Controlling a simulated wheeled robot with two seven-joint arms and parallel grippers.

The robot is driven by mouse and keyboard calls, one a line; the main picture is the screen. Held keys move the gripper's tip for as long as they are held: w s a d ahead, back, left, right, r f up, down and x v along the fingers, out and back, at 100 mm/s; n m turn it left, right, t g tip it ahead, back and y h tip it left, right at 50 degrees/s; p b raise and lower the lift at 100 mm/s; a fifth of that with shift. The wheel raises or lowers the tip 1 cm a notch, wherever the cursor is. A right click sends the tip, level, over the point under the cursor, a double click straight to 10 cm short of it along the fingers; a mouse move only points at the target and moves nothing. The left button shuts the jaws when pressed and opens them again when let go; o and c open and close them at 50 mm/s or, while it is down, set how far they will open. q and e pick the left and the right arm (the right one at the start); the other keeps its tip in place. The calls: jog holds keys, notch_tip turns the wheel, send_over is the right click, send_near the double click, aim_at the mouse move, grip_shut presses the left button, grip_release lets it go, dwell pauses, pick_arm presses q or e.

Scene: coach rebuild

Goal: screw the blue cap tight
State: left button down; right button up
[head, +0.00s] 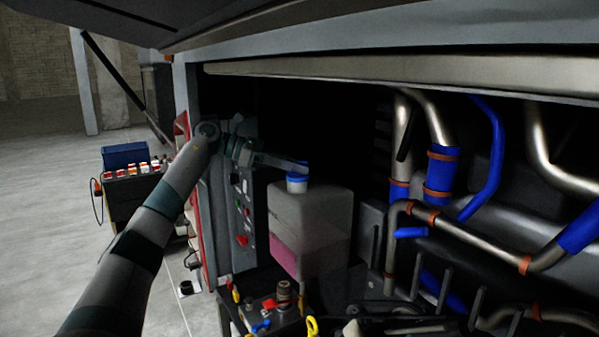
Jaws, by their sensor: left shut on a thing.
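The blue cap (297,178) sits on the white neck (297,186) at the top of a translucent tank (308,215) in the engine bay. Pink fluid (284,256) shows low in the tank. My left gripper (300,167) reaches in from the left and is shut on the blue cap from above. The fingers hide the cap's top, and I cannot tell how far it is turned on the neck. My right gripper is not in view.
A grey panel with switches (240,210) stands left of the tank. Metal pipes with blue hoses (440,175) fill the right side. A yellow pull ring (312,327) and other fittings lie below.

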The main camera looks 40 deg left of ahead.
pick_arm(q)
jog(key=shift+h+p, duration=0.3)
jog(key=shift+p, duration=0.2)
jog(key=shift+m+g+h, duration=0.5)
jog(key=shift+m+g, duration=0.3)
jog(key=shift+m, duration=0.1)
jog(key=shift+m+g+h, duration=0.3)
jog(key=shift+m+g, duration=0.2)
jog(key=c, duration=1.3)
grip_release()
jog(key=shift+a+r, duration=0.1)
jog(key=shift+v, duration=3)
